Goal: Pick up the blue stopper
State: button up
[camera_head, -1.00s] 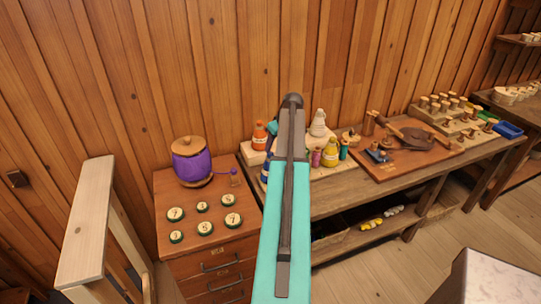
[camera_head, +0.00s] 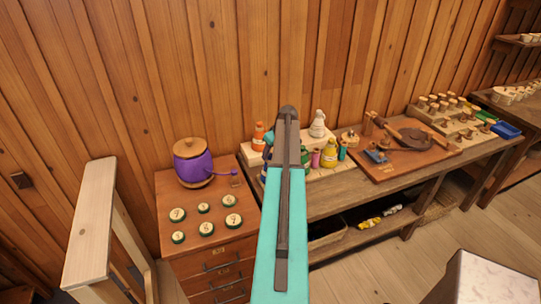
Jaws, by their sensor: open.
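I cannot pick out the blue stopper for certain. A small blue piece (camera_head: 377,156) lies on the brown board on the bench, too small to identify. Another dark blue piece (camera_head: 264,174) shows at the left of the bottle group, partly behind my arm. My teal and dark grey arm rises through the middle of the picture and covers part of the bottle group. The jaws of my gripper do not show; they are hidden behind the arm.
A purple pot (camera_head: 194,167) and several numbered round caps (camera_head: 205,229) stand on the drawer cabinet (camera_head: 222,248). Orange (camera_head: 258,136), white (camera_head: 318,124) and yellow (camera_head: 329,153) bottles stand on the bench. A blue tray (camera_head: 506,130) is at far right. A pale wooden frame (camera_head: 90,225) stands at left.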

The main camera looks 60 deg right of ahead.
jog(key=shift+f, duration=0.25)
dwell(0.4)
jog(key=shift+d, duration=0.1)
jog(key=c, duration=1.1)
